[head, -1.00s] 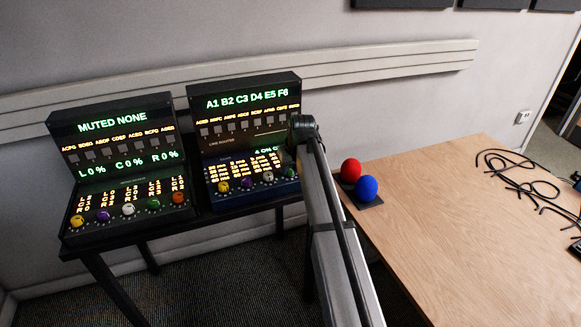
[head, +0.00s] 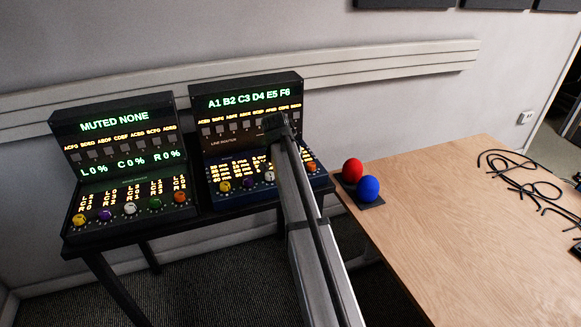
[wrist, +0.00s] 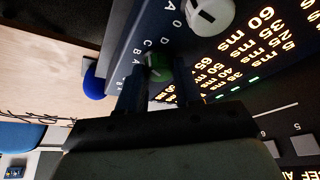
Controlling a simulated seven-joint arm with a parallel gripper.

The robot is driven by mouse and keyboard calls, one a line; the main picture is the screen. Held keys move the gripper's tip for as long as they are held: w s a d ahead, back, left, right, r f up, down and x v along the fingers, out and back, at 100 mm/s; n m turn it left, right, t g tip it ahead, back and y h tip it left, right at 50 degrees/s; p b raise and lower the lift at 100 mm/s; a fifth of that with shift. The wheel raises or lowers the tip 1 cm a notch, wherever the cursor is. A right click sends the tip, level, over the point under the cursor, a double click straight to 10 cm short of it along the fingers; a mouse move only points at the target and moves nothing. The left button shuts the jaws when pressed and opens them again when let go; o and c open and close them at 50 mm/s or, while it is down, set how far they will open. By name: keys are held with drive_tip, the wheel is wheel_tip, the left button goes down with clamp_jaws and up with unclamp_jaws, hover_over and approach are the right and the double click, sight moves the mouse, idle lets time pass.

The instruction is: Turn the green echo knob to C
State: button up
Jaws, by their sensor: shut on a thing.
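The green echo knob (wrist: 159,64) sits on the dark blue sloped panel of the right console (head: 240,170). In the wrist view my gripper (wrist: 158,84) has a dark finger on each side of it and is shut on it. A pale pointer mark shows on the knob, and small letters, C and B among them, stand around it. I cannot tell which letter the mark points at. In the head view my arm hides this knob and my fingertips.
A white knob (wrist: 211,14) is close beside the green one. The left console (head: 120,160) has its own knob row with another green knob (head: 155,203). A red ball (head: 352,170) and a blue ball (head: 368,188) stand at the wooden table's edge, with black cables (head: 520,165) further right.

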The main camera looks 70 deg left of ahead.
drive_tip(key=shift+m+h, duration=0.4)
drive_tip(key=shift+m, duration=0.7)
drive_tip(key=o, duration=1)
drive_tip(key=v, duration=1.3)
drive_tip(key=shift+s+r, duration=0.3)
drive_tip(key=shift+s, duration=0.1)
